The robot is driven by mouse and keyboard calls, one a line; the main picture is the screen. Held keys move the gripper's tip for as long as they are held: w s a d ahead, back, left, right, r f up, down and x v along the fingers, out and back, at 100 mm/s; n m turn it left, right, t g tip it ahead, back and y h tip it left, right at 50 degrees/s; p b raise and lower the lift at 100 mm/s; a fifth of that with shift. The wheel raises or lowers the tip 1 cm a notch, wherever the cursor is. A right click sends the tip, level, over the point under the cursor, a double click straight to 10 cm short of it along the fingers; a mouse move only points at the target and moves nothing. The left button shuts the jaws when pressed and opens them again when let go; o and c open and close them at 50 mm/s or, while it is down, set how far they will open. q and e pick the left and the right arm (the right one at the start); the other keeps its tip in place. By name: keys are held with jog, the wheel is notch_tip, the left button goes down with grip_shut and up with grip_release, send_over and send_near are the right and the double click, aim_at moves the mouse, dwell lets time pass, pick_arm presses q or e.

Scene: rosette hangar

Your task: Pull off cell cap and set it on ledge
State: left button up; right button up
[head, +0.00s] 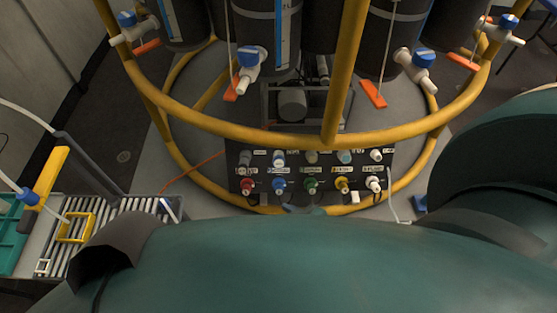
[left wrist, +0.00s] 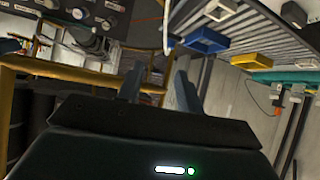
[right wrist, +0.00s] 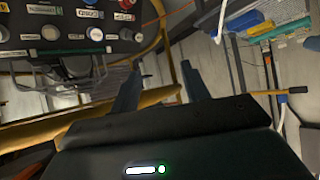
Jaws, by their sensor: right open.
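I cannot make out for certain which part is the cell cap or which surface is the ledge. A black panel (head: 262,185) with two rows of coloured knobs and labels sits low at the front of the yellow rosette frame (head: 240,136). Behind it a grey cylinder (head: 292,103) lies in a wire cage. The panel also shows upper left in the right wrist view (right wrist: 65,35). My right gripper (right wrist: 157,80) is open with nothing between its fingers. My left gripper (left wrist: 158,85) is open and empty. Neither gripper's fingers show in the head view.
Dark bottles (head: 265,40) with blue-handled white valves (head: 248,62) and orange tabs ring the frame. A slatted bench (head: 125,205) with a yellow open tray (head: 75,227) stands at left. A blue tray (left wrist: 207,40) shows there too. An orange cable runs across the floor.

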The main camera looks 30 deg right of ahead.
jog(key=shift+o, duration=1.3)
jog(key=shift+w+d+f+g+b, duration=0.15)
jog(key=shift+d+f+g+b, duration=0.15)
jog(key=shift+d+g+b, duration=0.35)
jog(key=w+d+f+n+g+h+b, duration=0.1)
jog(key=d+f+n+g+h+b, duration=0.4)
jog(key=d, duration=0.4)
pick_arm(q)
jog(key=shift+w+d+f+t+h, duration=0.25)
jog(key=shift+w+d+f, duration=0.1)
jog(key=shift+f, duration=0.1)
jog(key=shift+w+d+f+t+h, duration=0.25)
jog(key=shift+d+f, duration=0.1)
jog(key=shift+f, duration=0.1)
pick_arm(e)
jog(key=w+a+f+n+t+h, duration=0.1)
jog(key=w+f+n+t, duration=0.2)
jog(key=w+n, duration=0.5)
jog(key=w+f+n+t+h, duration=0.2)
jog(key=w+f+n, duration=0.3)
jog(key=n, duration=1)
jog(key=w+t, duration=0.1)
jog(key=w, duration=0.2)
jog(key=shift+w+a+f, duration=0.2)
jog(key=shift+a+f, duration=0.15)
jog(key=shift+a, duration=0.05)
pick_arm(q)
jog(key=shift+f, duration=0.1)
pick_arm(e)
jog(key=shift+f, duration=0.1)
